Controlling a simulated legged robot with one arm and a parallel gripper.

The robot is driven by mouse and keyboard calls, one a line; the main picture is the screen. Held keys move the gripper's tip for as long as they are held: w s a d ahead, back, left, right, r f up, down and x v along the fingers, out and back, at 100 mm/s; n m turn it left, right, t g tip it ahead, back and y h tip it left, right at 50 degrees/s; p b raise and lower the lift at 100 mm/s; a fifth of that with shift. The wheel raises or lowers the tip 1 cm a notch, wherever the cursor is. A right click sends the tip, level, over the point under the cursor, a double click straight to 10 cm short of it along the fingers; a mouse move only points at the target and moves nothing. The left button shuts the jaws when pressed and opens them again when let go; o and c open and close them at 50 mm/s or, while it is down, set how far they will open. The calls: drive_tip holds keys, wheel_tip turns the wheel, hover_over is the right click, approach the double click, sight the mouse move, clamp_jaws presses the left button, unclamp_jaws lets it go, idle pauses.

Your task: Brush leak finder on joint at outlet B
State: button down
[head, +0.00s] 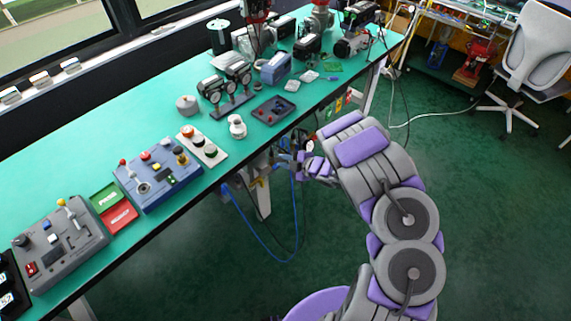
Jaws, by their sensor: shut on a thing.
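My gripper (286,158) is at the bench's front edge, right of a small white pot (236,127) and just below the dark tray (274,109). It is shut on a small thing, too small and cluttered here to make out. A blue-grey box (275,67) sits farther back on the bench, beside a stand with several round black gauges (237,72). I cannot tell which fitting is outlet B or its joint. No brush can be made out clearly.
The green bench (130,105) runs diagonally, with control boxes (157,175) and a button strip (203,146) at its front. A blue hose (250,240) hangs below the edge near my gripper. A white chair (528,60) stands at right; the floor between is clear.

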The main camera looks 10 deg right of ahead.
drive_tip(key=shift+w+a+f, duration=0.1)
drive_tip(key=shift+w+f, duration=0.3)
drive_tip(key=shift+w, duration=0.35)
drive_tip(key=shift+w+d+f, duration=0.1)
drive_tip(key=shift+w+f, duration=0.25)
drive_tip(key=shift+w, duration=0.45)
drive_tip(key=shift+w+a+f, duration=0.1)
drive_tip(key=shift+w+f, duration=0.3)
drive_tip(key=shift+w, duration=0.35)
drive_tip(key=shift+w+a+f, duration=0.1)
drive_tip(key=shift+w+f, duration=0.05)
drive_tip(key=shift+w, duration=0.4)
drive_tip(key=shift+d+b, duration=0.3)
drive_tip(key=shift+b, duration=0.15)
drive_tip(key=shift+a, duration=0.25)
drive_tip(key=shift+s, duration=0.1)
